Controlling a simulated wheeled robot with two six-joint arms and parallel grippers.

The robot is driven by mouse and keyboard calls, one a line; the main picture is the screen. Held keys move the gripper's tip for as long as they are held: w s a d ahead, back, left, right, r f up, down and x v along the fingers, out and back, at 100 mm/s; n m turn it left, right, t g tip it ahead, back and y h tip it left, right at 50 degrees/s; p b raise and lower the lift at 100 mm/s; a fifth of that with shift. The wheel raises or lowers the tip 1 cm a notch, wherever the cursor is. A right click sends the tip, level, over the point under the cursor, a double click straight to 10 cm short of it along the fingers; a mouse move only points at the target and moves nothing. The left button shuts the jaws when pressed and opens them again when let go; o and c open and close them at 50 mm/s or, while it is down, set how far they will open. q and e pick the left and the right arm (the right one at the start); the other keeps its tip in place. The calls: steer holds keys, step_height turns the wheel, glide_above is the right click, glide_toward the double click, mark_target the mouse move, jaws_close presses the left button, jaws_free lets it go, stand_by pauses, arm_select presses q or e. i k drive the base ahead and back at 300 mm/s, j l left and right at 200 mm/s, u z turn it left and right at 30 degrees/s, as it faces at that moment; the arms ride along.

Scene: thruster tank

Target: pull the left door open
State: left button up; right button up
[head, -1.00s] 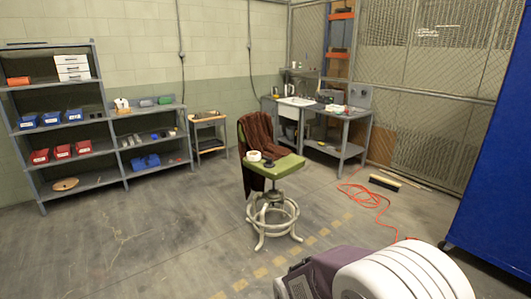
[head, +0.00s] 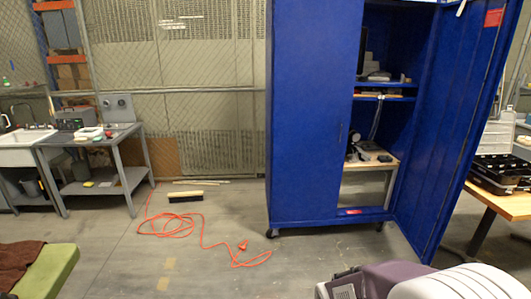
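A tall blue cabinet (head: 405,45) stands right of centre in the head view. Its left door (head: 312,105) is shut and covers the left half of the front. A small dark handle (head: 340,133) shows near that door's right edge. The cabinet's right door (head: 458,125) stands open and swings out to the right. Neither of my grippers is in view. A purple and white part of my own body shows at the bottom right.
Shelves with items show inside the cabinet's open half. An orange cord (head: 205,232) and a brush (head: 186,197) lie on the floor left of the cabinet. A green stool seat (head: 47,265) is at lower left, a wooden table (head: 505,200) at right.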

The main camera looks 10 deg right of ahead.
mark_target(317, 42)
steer(key=i+l+u, duration=0.1)
steer(key=i, duration=0.45)
steer(key=i+l+u, duration=0.1)
steer(key=i+l, duration=0.15)
steer(key=i, duration=0.25)
steer(key=i+l+u, duration=0.15)
steer(key=i, duration=0.4)
steer(key=i+l+u, duration=0.1)
steer(key=i+l, duration=0.45)
steer(key=l, duration=0.2)
steer(key=i+l, duration=0.35)
steer(key=l, duration=0.3)
steer(key=i+l, duration=0.15)
steer(key=l, duration=0.15)
steer(key=i+l, duration=0.2)
steer(key=l, duration=0.15)
